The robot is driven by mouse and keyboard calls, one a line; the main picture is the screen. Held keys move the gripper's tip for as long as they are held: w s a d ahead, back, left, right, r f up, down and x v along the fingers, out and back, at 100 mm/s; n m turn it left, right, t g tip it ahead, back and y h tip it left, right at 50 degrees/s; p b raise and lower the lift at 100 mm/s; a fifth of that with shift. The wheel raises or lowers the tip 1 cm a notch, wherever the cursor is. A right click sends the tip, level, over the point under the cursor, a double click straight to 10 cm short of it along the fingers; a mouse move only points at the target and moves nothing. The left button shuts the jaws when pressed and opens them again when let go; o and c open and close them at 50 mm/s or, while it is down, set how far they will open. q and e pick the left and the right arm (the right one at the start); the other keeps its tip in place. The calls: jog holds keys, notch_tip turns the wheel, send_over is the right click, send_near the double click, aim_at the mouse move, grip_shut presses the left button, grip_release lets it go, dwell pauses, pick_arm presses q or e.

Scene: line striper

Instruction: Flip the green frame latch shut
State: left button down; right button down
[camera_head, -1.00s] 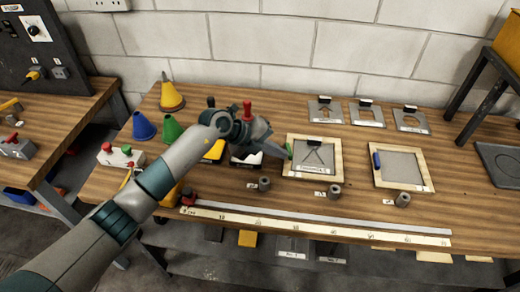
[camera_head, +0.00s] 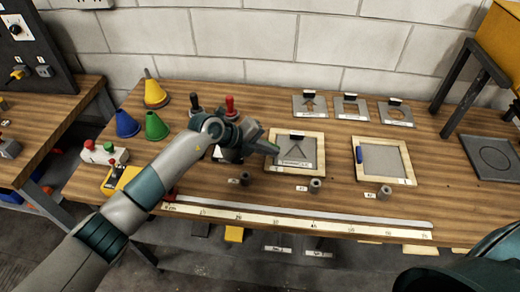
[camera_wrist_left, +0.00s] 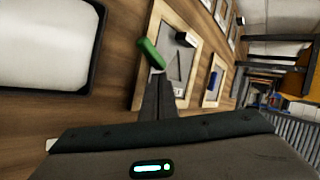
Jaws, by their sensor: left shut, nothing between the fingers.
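The green latch (camera_head: 273,136) is at the left edge of a wooden frame (camera_head: 297,174) that holds a stencil plate with a dark arrow-like mark. In the left wrist view the green latch (camera_wrist_left: 151,53) stands out from the left side of the frame at a slant. My left gripper (camera_head: 268,147) is shut and empty, its tips right at the latch. In the left wrist view the fingers (camera_wrist_left: 158,82) point at the latch's lower end; I cannot tell whether they touch it. My right gripper is not in view.
A second wooden frame with a blue latch (camera_head: 358,154) lies to the right. Small grey cylinders (camera_head: 315,185) and a long ruler (camera_head: 300,219) lie in front. Several stencil plates lie at the back. Cones (camera_head: 156,126) and a button box (camera_head: 104,153) stand left.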

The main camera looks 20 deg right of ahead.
pick_arm(q)
jog(key=shift+s+d, duration=0.1)
jog(key=shift+d, duration=0.5)
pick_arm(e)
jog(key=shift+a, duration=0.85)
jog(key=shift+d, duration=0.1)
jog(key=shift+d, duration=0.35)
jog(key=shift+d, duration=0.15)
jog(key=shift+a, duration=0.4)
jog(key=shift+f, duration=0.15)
